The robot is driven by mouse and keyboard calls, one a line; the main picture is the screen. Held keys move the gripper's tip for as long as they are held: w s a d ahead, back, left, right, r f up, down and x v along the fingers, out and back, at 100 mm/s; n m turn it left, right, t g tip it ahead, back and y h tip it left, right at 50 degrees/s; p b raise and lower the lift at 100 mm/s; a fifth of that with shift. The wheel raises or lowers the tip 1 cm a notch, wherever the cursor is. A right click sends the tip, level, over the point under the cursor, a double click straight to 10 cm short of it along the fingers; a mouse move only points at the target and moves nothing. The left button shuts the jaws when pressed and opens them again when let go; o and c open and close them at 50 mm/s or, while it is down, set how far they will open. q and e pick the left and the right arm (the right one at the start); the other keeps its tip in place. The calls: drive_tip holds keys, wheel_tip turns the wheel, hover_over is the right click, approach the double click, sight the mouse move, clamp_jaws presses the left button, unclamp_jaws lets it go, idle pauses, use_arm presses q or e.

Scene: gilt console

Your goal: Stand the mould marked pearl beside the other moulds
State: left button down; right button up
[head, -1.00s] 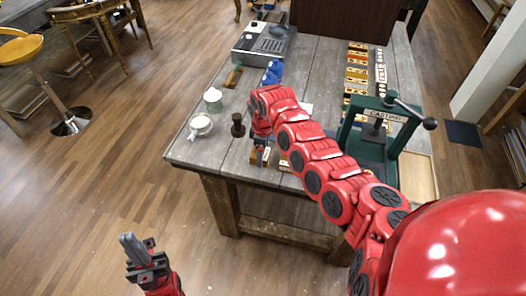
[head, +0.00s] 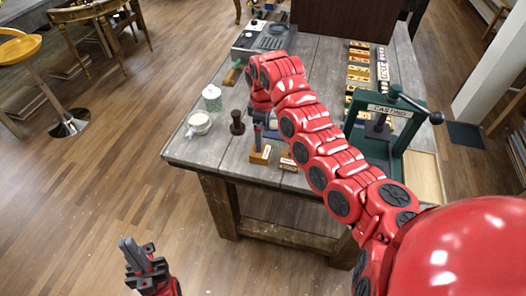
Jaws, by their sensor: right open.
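I cannot tell which mould is marked pearl. My left gripper (head: 132,254) hangs over the floor, empty, its fingers seemingly together.
A green press marked CASTING (head: 391,110) stands at the table's right. A column of pale labelled pieces (head: 382,66) lies beside the mould row. A white cup (head: 199,122), a lidded jar (head: 212,98) and a dark stamp-like piece (head: 237,122) stand at the left. A grey machine (head: 262,38) is behind.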

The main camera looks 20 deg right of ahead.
drive_tip(key=shift+r, duration=2.05)
drive_tip(key=shift+s+f, duration=0.1)
